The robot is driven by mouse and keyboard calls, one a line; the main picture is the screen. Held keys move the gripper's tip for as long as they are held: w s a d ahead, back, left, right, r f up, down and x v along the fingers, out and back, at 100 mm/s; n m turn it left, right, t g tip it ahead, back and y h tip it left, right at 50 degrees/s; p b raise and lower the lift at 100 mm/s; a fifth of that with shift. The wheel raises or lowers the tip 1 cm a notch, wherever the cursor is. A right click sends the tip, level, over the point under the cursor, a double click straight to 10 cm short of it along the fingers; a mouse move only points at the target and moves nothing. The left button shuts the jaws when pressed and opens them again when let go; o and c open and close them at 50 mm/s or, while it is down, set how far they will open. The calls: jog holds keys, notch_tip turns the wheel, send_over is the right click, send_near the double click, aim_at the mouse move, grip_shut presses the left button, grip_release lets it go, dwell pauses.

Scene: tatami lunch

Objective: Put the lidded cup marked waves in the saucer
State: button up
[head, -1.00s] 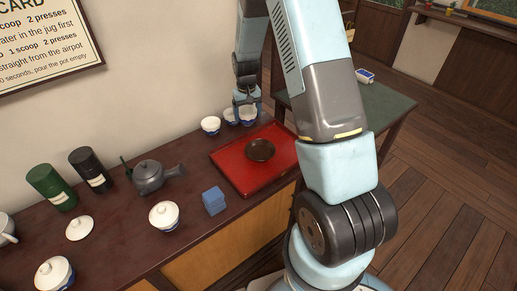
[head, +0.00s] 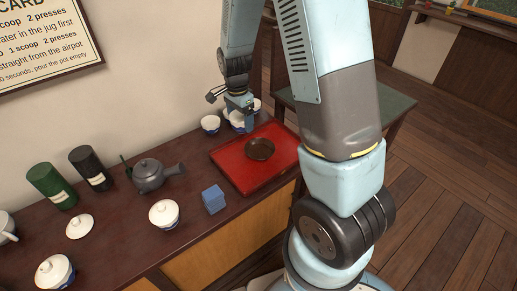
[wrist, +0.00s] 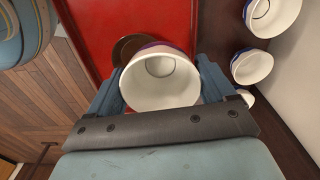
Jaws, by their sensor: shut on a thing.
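My gripper (head: 241,108) is shut on a white open cup (wrist: 160,92) with a blue-purple outer band. I see into its empty-looking inside; no lid is on it. It hangs beside the back left edge of the red tray in the head view. The dark brown saucer (head: 260,149) lies empty on the tray; in the wrist view the saucer (wrist: 128,48) is partly hidden behind the held cup.
The red tray (head: 232,172) lies at the counter's right end. Other open white cups (head: 210,124) stand near the wall behind it. A blue block (head: 213,200), a grey teapot (head: 150,176), a loose white lid (head: 79,226) and two canisters (head: 52,186) stand left of the tray.

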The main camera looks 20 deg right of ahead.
jog(key=s+a+r+m, duration=0.3)
jog(key=s+m, duration=0.9)
jog(key=m, duration=0.2)
send_near(260, 151)
jog(key=shift+s+a, duration=0.25)
jog(key=shift+s, duration=0.25)
jog(key=shift+w+d+f, duration=0.3)
jog(key=shift+w+f, duration=0.1)
jog(key=shift+f, duration=1.85)
jog(key=shift+f, duration=0.15)
jog(key=o, duration=1.1)
jog(key=shift+c, duration=0.2)
